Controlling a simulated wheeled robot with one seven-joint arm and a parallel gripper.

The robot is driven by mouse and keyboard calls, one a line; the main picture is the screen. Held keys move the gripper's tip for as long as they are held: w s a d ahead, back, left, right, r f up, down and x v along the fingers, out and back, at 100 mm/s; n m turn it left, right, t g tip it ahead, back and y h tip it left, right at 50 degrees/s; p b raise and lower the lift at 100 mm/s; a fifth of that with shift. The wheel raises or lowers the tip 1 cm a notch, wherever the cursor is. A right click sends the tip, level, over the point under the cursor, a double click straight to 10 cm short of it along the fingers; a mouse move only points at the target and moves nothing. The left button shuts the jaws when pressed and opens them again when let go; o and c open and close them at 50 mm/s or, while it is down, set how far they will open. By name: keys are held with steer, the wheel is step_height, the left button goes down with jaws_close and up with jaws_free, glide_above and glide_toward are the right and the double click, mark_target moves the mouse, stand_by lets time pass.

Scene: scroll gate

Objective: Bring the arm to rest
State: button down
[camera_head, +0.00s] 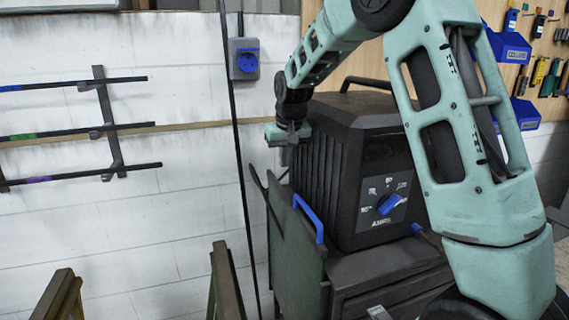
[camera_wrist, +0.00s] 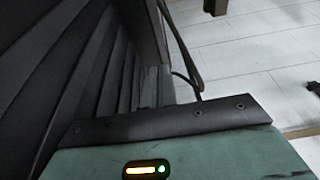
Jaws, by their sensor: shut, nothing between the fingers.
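My arm is raised and bent in the head view, crossing in front of a black ribbed machine (camera_head: 345,135). My gripper (camera_head: 284,135) is at the upper left edge of the machine, beside its ribbed side. It looks shut and empty, though its fingertips are small and hard to make out. In the wrist view the green gripper housing with its dark edge strip fills the bottom. The machine's dark ribbed side (camera_wrist: 60,80) fills the left of that view, close to the housing. Whether they touch, I cannot tell.
The machine has a blue dial (camera_head: 389,205) and stands on a dark cabinet (camera_head: 390,268) with a blue handle (camera_head: 308,218). A wall rack with rods (camera_head: 105,125) is at left.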

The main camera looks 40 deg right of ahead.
steer(key=v, duration=0.6)
steer(key=shift+r, duration=0.4)
steer(key=s+a+f+n+g+y, duration=0.1)
steer(key=s+a+f+n, duration=0.2)
steer(key=s+a, duration=0.6)
steer(key=s+a+f+n+g+y, duration=0.1)
steer(key=s+a+f+n, duration=0.3)
steer(key=a, duration=0.9)
steer(key=s+a+f+n, duration=0.2)
steer(key=s+a+f, duration=0.1)
steer(key=s, duration=0.8)
steer(key=s+a+f+n+g, duration=0.1)
steer(key=s+a+f, duration=0.2)
steer(key=s, duration=0.8)
steer(key=shift+a+n, duration=0.25)
steer(key=shift+n, duration=0.15)
steer(key=shift+s, duration=0.1)
